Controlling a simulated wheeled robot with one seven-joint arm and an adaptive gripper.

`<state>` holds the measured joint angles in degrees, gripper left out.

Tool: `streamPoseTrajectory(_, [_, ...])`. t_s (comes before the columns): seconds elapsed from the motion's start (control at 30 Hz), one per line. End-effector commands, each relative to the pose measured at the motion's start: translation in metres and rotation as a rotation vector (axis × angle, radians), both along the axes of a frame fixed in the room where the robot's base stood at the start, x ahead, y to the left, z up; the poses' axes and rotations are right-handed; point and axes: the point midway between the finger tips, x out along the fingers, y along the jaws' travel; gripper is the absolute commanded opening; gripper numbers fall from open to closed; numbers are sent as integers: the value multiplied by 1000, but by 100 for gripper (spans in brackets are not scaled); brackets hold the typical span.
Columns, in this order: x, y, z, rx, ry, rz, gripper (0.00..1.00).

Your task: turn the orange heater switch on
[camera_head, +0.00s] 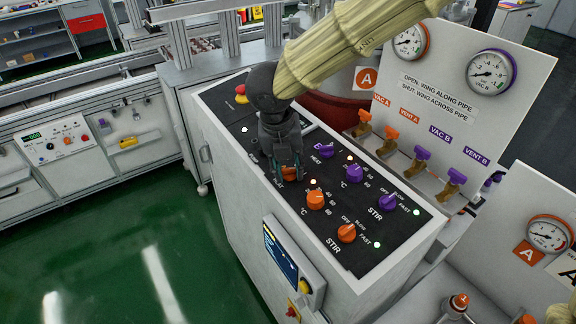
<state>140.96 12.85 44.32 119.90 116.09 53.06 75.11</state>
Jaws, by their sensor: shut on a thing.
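The orange heater switch (289,178) is on the dark top panel of the white cabinet, at the left end of the orange row. My gripper (289,168) reaches down onto it from above, and its fingers are shut on it. The fingers hide most of the switch, so its setting cannot be read. A lit indicator (313,183) shows just right of the switch. The purple HEAT switch (324,150) sits behind and to the right.
An orange temperature knob (315,200) and an orange STIR knob (346,233) stand close by in the same row. Purple knobs (352,173) stand behind. A red emergency button (241,94) is at the panel's far end. Valves (388,142) and gauges (491,72) are at the right.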

Motion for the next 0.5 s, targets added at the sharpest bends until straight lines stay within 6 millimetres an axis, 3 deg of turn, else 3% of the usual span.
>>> streamPoseTrajectory(0.1, [2,0,3,2,-5,-2,7])
streamPoseTrajectory(0.13, [2,0,3,2,-5,-2,34])
streamPoseTrajectory(0.23, [2,0,3,2,-5,-2,52])
streamPoseTrajectory(0.5, [1,0,1,1,-2,-1,53])
